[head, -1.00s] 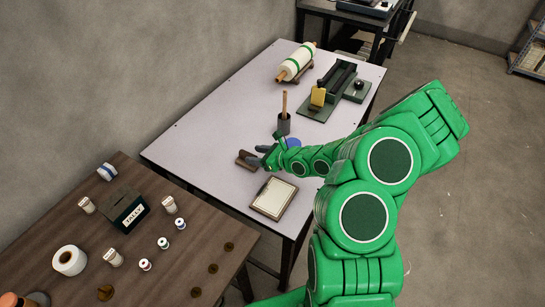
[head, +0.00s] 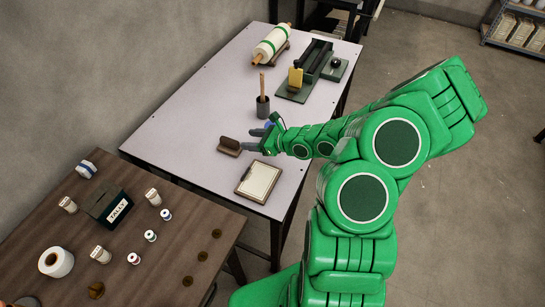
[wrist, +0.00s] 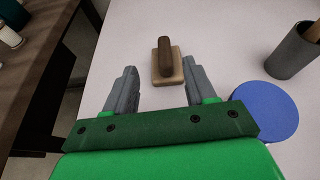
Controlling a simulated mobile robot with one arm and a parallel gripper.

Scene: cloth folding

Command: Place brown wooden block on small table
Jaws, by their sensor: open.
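The brown wooden block (head: 230,142) is dark and rounded, sitting on a lighter tan wooden base on the pale-topped table (head: 190,125). In the wrist view the block (wrist: 165,58) stands on its base, just beyond the fingertips and roughly between their lines. My gripper (head: 246,140) is right beside the block in the head view. In the wrist view my gripper (wrist: 159,76) has its two grey fingers wide apart with nothing between them. I cannot tell which table the task calls small.
A grey cup (head: 262,106) with a wooden handle stands behind my gripper. A blue disc (wrist: 268,108) lies right of it. A framed board (head: 258,182) lies in front. The brown table (head: 130,245) at left holds a tally box (head: 108,206) and spools.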

